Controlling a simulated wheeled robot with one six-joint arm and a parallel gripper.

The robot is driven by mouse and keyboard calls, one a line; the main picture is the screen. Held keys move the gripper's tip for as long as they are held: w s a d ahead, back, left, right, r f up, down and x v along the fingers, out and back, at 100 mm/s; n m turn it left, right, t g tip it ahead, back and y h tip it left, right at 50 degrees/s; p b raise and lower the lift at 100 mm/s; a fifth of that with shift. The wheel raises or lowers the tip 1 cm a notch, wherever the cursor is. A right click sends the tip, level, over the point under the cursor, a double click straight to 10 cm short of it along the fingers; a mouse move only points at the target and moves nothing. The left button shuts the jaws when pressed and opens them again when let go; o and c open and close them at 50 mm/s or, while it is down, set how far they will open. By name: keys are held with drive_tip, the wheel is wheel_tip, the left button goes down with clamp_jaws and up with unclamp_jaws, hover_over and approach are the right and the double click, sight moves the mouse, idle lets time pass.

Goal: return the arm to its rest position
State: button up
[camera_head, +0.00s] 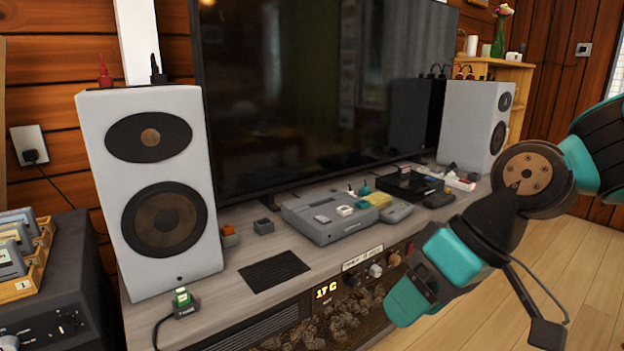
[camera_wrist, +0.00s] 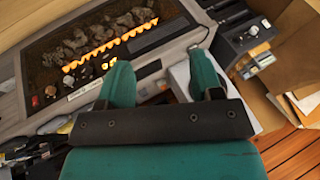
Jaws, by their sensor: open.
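My arm reaches in from the right in the camera_head view, with teal and black links. My gripper (camera_head: 402,303) points down and left in front of the stand's front panel. In the wrist view, the two teal fingers of my gripper (camera_wrist: 160,70) are apart with nothing between them. The gap shows part of the stand and a white surface behind. I cannot tell from these views how far the fingertips are from the stand.
A wooden media stand (camera_head: 225,255) holds a television (camera_head: 300,90), a left speaker (camera_head: 150,190), a right speaker (camera_head: 470,125) and a grey console (camera_head: 325,215). A dark cabinet (camera_head: 60,285) with a cartridge rack is at left. Wooden floor (camera_head: 570,250) is open at right.

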drive_tip(key=s+d+r+h+p, duration=0.2)
drive_tip(key=s+d+r+p, duration=0.1)
drive_tip(key=s, duration=0.7)
wheel_tip(320, 180, up, 36)
drive_tip(key=p, duration=3.6)
drive_tip(key=shift+w+a+r+g, duration=0.15)
drive_tip(key=shift+w+g, duration=0.05)
drive_tip(key=shift+g, duration=0.1)
